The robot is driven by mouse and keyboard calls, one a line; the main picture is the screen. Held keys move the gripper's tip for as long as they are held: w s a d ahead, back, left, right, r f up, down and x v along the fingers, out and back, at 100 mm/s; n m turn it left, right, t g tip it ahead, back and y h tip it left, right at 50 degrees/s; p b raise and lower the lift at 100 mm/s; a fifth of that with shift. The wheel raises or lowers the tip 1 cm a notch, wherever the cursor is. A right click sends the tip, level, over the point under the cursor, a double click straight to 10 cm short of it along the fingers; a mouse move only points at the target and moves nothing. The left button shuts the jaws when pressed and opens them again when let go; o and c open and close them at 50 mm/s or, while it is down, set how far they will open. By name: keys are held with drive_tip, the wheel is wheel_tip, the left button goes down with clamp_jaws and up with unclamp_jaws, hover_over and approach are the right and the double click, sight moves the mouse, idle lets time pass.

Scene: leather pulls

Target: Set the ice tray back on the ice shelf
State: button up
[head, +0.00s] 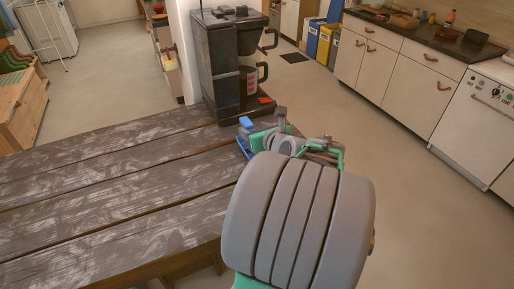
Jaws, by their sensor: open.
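My gripper (263,129) is open over the far right corner of the wooden table, close in front of the black coffee machine. My own grey and green arm hides much of it and the table's right end. Blue pieces (243,147) show at the gripper's left side, low by the table edge. I cannot tell whether they belong to the ice tray or to my gripper. I cannot make out the ice shelf in this view.
The coffee machine (230,65) with its glass jugs stands at the far end of the plank table (110,190). The table's left and middle are bare. Cabinets (395,75) and a white appliance (478,120) line the right, with open floor between.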

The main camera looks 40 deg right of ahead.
sight(250, 126)
drive_tip(key=x, duration=0.4)
drive_tip(key=shift+w+d+f, duration=0.1)
drive_tip(key=shift+w+d, duration=0.05)
drive_tip(key=shift+d, duration=0.1)
drive_tip(key=shift+c, duration=0.3)
clamp_jaws()
